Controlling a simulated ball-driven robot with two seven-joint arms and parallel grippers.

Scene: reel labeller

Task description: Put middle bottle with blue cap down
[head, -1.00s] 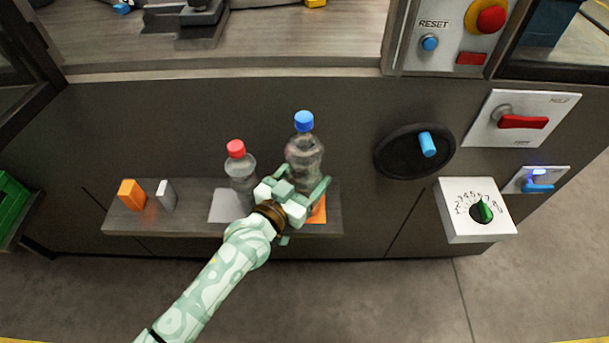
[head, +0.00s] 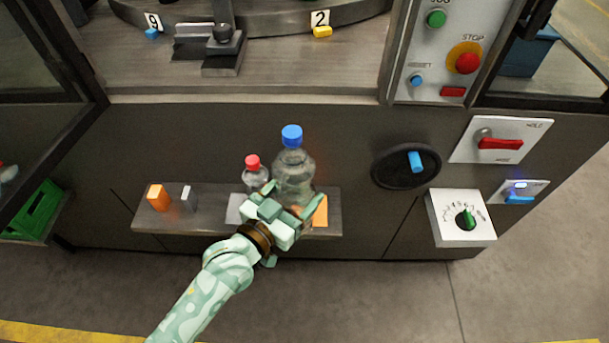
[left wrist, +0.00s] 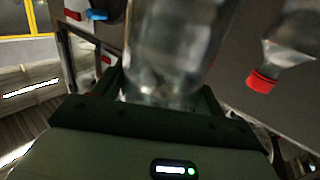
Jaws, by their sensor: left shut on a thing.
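The clear bottle with the blue cap (head: 293,168) stands upright in my left gripper (head: 290,208), over the right part of the shelf. The gripper is shut on its lower part and hides its base, so I cannot tell if it touches the shelf. In the left wrist view the bottle (left wrist: 170,55) fills the space between the fingers. An orange square (head: 320,212) lies on the shelf just right of the gripper. My right gripper is not in view.
A red-capped bottle (head: 254,175) stands left of the held bottle, by a pale square (head: 234,208). The shelf (head: 160,222) also holds an orange block (head: 158,197) and a grey block (head: 188,197). A black handwheel (head: 400,172) sits on the panel to the right.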

